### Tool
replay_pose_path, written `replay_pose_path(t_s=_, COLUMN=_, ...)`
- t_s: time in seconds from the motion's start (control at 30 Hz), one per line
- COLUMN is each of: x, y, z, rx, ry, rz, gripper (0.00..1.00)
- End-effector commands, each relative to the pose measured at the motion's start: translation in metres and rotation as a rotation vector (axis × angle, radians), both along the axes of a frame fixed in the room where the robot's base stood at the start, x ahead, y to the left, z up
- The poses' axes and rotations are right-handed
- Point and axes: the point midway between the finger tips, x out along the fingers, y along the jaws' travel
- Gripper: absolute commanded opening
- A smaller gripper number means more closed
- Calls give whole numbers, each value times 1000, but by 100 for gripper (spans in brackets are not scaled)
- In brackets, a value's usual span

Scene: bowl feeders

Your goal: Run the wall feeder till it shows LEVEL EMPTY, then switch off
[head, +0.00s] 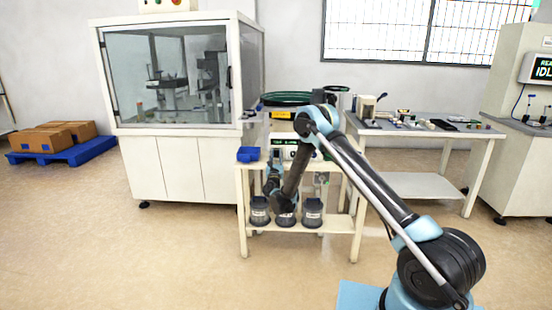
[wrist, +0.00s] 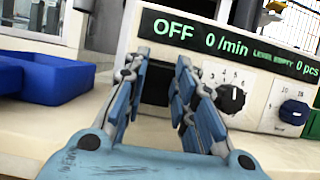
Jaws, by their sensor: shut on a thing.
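In the wrist view, the feeder's display (wrist: 230,45) reads OFF, 0 /min, LEVEL EMPTY in smaller, dimmer letters, and 0 pcs. My gripper (wrist: 162,60) is at the front panel just under the word OFF. Its fingers are closed on a dark control (wrist: 157,86), partly hidden by them. To its right are a black dial (wrist: 231,98) with numbers and a blue dial (wrist: 294,112). In the head view, the feeder bowl (head: 287,98) stands on a cream table (head: 243,190); my arm hides part of the panel and the gripper.
A blue bin (head: 248,154) sits left of the feeder, also close left in the wrist view (wrist: 60,78). Grey containers (head: 312,212) stand on the lower shelf. A glazed machine cabinet (head: 165,165) is left, a workbench (head: 425,128) right. The floor in front is clear.

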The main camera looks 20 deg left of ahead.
Motion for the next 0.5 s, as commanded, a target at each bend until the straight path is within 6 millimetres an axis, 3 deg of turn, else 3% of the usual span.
replay_pose_path(t_s=0.1, x=0, y=-2, z=0, rx=1, ry=0, rz=-2, gripper=1)
replay_pose_path(t_s=0.13, x=0, y=-1, z=0, rx=1, ry=0, rz=-2, gripper=32)
replay_pose_path(t_s=0.2, x=0, y=-1, z=0, rx=1, ry=0, rz=-2, gripper=45)
replay_pose_path(t_s=0.5, x=-1, y=0, z=0, rx=0, ry=1, rz=0, gripper=45)
